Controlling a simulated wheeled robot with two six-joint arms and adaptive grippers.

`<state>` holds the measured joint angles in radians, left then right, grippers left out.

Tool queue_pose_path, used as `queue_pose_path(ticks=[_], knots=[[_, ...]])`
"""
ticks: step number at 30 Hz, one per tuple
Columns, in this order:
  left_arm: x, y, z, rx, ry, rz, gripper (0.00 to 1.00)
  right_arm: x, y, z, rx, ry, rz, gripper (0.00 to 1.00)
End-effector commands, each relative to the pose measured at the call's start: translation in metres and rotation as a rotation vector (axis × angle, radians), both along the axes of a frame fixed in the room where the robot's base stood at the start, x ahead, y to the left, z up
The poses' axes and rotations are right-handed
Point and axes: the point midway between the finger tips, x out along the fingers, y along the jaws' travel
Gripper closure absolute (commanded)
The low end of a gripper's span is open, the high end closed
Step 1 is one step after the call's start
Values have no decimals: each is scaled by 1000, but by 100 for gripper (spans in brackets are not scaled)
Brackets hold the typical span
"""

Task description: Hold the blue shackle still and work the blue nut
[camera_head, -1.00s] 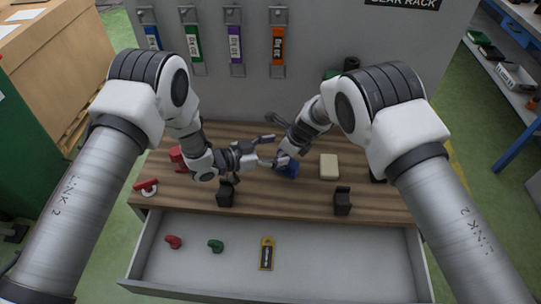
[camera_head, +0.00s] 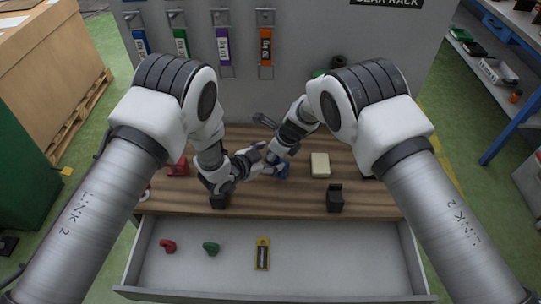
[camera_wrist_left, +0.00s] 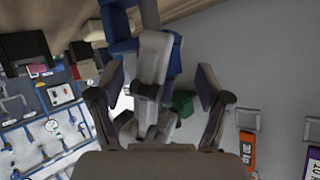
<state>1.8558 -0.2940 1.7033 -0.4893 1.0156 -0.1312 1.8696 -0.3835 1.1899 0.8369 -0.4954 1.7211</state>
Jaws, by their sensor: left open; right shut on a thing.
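A blue part (camera_head: 283,171), seemingly the blue shackle, is at my right gripper (camera_head: 277,160) over the middle of the wooden top. The right gripper is shut on it. My left gripper (camera_head: 262,162) is open beside it, close to the right gripper's fingers. In the left wrist view, the left gripper's two fingers (camera_wrist_left: 158,100) are spread wide. Grey parts of my right gripper show between and beyond them, with blue surfaces (camera_wrist_left: 120,20) at the top. I cannot make out the blue nut separately; the grippers hide much of the blue part.
An open drawer (camera_head: 330,270) holds a red part (camera_head: 168,246), a green part (camera_head: 211,249) and a yellow-edged item (camera_head: 263,254). On the top are a cream block (camera_head: 320,165), a red object (camera_head: 178,168) and black holders (camera_head: 335,199). Tags hang on the back panel.

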Motion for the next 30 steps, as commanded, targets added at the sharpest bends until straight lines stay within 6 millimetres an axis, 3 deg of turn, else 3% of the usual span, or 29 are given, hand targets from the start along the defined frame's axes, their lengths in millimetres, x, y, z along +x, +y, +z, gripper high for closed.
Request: queue_pose_path(ticks=[10, 11, 16, 20, 21, 23, 26, 27, 29, 30], knots=[[7, -6, -5, 0, 1, 1, 23, 0, 0, 1, 0, -1, 0, 100], [7, -6, -5, 0, 1, 1, 27, 0, 0, 1, 0, -1, 0, 100], [7, -6, -5, 0, 1, 1, 85, 0, 0, 1, 0, -1, 0, 100], [7, -5, -5, -1, 1, 2, 86, 0, 0, 1, 0, 1, 0, 100], [7, -5, -5, -1, 1, 2, 63, 0, 0, 1, 0, 1, 0, 100], [7, -5, -5, -1, 1, 2, 84, 0, 0, 1, 0, 1, 0, 100], [7, -5, -5, 0, 1, 3, 89, -1, 0, 0, 0, 2, 1, 100], [7, -5, -4, 0, 1, 3, 49, -1, 0, 0, 0, 2, 1, 100], [7, -5, -4, 0, 1, 3, 28, -1, 0, 0, 0, 3, 1, 100], [7, -5, -4, 0, 1, 3, 23, -1, 0, 0, 0, 2, 1, 100]])
